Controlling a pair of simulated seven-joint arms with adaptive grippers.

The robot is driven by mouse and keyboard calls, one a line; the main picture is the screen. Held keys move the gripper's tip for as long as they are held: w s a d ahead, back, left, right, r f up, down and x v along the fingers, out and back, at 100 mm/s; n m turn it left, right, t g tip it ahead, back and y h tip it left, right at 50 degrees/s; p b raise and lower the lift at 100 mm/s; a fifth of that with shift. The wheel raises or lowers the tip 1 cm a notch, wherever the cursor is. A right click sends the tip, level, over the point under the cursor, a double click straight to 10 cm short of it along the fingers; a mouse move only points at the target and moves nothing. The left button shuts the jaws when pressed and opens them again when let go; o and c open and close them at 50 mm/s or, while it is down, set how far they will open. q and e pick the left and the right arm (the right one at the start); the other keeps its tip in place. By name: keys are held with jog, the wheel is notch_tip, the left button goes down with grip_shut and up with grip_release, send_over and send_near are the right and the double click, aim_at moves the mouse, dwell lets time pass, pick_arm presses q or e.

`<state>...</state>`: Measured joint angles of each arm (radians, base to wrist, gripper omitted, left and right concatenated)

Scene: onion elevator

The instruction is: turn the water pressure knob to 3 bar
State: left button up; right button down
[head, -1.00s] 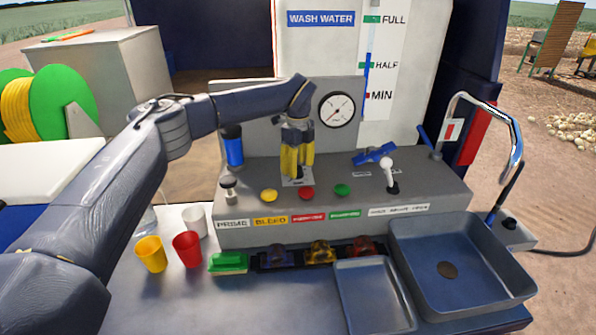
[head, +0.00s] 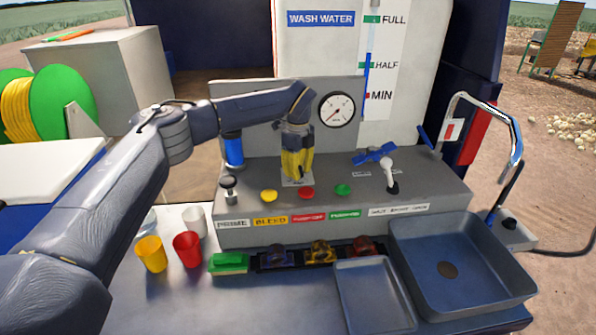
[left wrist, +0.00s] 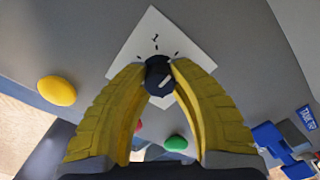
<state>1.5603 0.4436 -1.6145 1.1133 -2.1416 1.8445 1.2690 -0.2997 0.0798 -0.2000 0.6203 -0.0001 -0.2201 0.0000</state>
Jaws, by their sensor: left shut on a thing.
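The water pressure knob (left wrist: 159,75) is a small dark knob with a pale pointer line, on a white dial plate (left wrist: 150,38) with tick marks. In the left wrist view my left gripper (left wrist: 158,72) has its two yellow fingers shut on the knob from both sides. In the head view the left gripper (head: 297,172) points down at the panel and hides the knob; the white plate (head: 290,182) shows below it. The round pressure gauge (head: 337,110) stands upright behind, its needle slanted; its numbers are too small to read. My right gripper is not in view.
Yellow (head: 269,195), red (head: 307,193) and green (head: 343,190) buttons sit in front of the knob. A blue valve handle (head: 374,154) and a white-topped lever (head: 388,173) stand to the right. A blue cylinder (head: 234,150) stands close left of the gripper.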

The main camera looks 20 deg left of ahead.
pick_arm(q)
grip_shut()
